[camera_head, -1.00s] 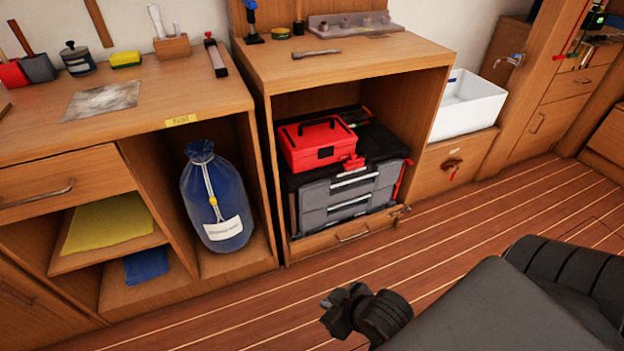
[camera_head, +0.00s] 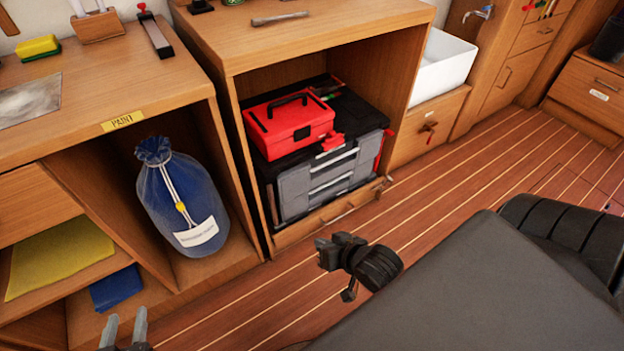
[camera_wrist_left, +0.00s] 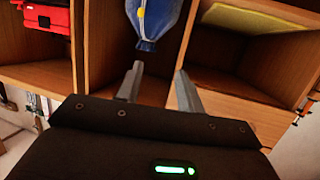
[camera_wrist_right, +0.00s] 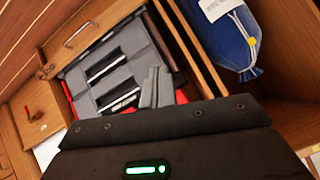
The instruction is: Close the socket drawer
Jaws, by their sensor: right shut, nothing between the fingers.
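A grey tool chest (camera_head: 330,178) with a black top sits inside the open wooden cabinet, its drawer fronts with pale handles facing out. I cannot tell which drawer is the socket drawer, or how far any is out. The chest also shows in the right wrist view (camera_wrist_right: 112,75). My right gripper (camera_head: 325,253) is shut and empty, in front of the cabinet and apart from the chest in the head view. Its fingers (camera_wrist_right: 156,84) are together in the wrist view. My left gripper (camera_head: 125,330) is open and empty at the bottom left; its fingers (camera_wrist_left: 158,88) are apart.
A red toolbox (camera_head: 290,124) stands on the chest. A low wooden front with a handle (camera_head: 337,214) lies below it. A blue bag (camera_head: 183,200) fills the left compartment. A white basin (camera_head: 443,68) is to the right. The plank floor (camera_head: 470,175) is clear.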

